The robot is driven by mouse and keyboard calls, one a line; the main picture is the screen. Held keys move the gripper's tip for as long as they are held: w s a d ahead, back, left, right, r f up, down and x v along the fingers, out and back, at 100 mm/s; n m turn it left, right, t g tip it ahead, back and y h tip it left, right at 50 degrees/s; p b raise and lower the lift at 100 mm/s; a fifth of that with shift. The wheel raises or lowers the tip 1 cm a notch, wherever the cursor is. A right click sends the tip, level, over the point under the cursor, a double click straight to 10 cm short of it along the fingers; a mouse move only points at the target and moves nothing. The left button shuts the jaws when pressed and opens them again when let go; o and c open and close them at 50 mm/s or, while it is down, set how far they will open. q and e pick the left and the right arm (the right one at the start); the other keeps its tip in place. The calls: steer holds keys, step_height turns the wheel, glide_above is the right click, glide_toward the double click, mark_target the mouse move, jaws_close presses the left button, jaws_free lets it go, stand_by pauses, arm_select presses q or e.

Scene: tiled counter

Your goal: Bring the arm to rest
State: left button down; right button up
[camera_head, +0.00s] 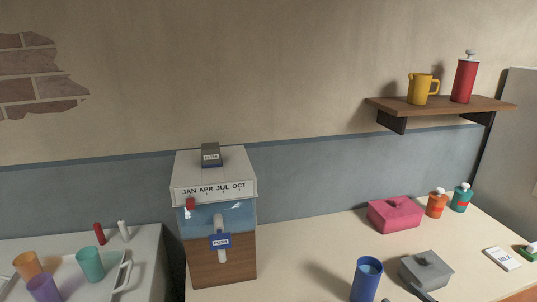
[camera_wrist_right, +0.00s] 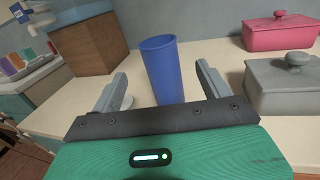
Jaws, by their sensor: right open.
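My right gripper (camera_wrist_right: 161,80) is open in the right wrist view, its two grey fingers spread apart. A tall blue cup (camera_wrist_right: 162,70) stands upright on the counter beyond the fingers, showing in the gap between them; the fingers appear clear of it. The blue cup (camera_head: 366,279) also stands at the bottom of the head view, where a dark bit of my right gripper (camera_head: 405,297) shows at the lower edge. My left gripper is not in either view.
A grey lidded box (camera_head: 426,272) sits right of the cup, with a pink box (camera_head: 394,214) behind. A dispenser (camera_head: 222,265) stands to the left. Bottles (camera_head: 461,199) are at the far right. Colored cups stand on a white tray (camera_head: 122,277) at left. Counter left of the blue cup is clear.

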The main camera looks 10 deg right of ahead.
steer(key=s+a+f+m+g+h, duration=0.25)
steer(key=s+f+m+h, duration=0.2)
steer(key=m, duration=0.95)
steer(key=s+a+f+m+g+h, duration=0.1)
steer(key=s+f+m+g+h, duration=0.4)
steer(key=m, duration=0.9)
steer(key=s+a+f+m+g+y, duration=0.35)
steer(key=s+a+m+g, duration=0.25)
steer(key=s+a+m, duration=0.6)
step_height(320, 180, down, 30)
steer(key=a+f+n+g, duration=0.1)
steer(key=a+n+g, duration=0.1)
steer(key=n, duration=0.1)
steer(key=s+d+f, duration=0.1)
steer(key=s+f, duration=0.8)
steer(key=s+d+f, duration=0.2)
steer(key=s+f, duration=0.7)
steer(key=f, duration=0.1)
steer(key=shift+s+d+g, duration=0.2)
steer(key=shift+d+g, duration=0.1)
steer(key=shift+g, duration=0.15)
